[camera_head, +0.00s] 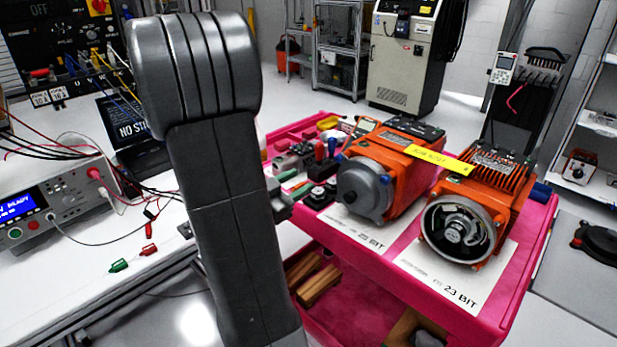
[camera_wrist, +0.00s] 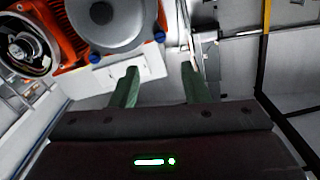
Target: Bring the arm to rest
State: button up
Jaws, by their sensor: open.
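My gripper (camera_wrist: 160,85) shows in the wrist view with its two green fingers spread apart and nothing between them. In the head view my dark grey arm stands across the left middle, and the gripper is mostly hidden behind it. Two orange servo motors stand on the pink cart (camera_head: 533,225). The left motor (camera_head: 408,172) has a closed grey end cap, which also shows in the wrist view (camera_wrist: 105,20). The right motor (camera_head: 490,190) has an open end with the encoder exposed; it is at the upper left in the wrist view (camera_wrist: 25,45).
A white bench (camera_head: 60,285) with a power supply (camera_head: 60,205) and loose leads is at the left. Tools (camera_head: 310,170) lie on the cart left of the motors. A yellow label (camera_head: 438,158) spans between the motors. A grey cabinet (camera_head: 405,60) stands behind, with open floor before it.

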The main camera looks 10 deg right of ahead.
aim_at(337, 160)
jog(key=shift+s+a, duration=0.3)
jog(key=shift+a, duration=0.1)
jog(key=shift+d, duration=0.1)
jog(key=p+x, duration=0.1)
jog(key=x, duration=1.3)
jog(key=shift+p, duration=0.3)
jog(key=shift+s+a, duration=0.1)
jog(key=shift+a, duration=0.15)
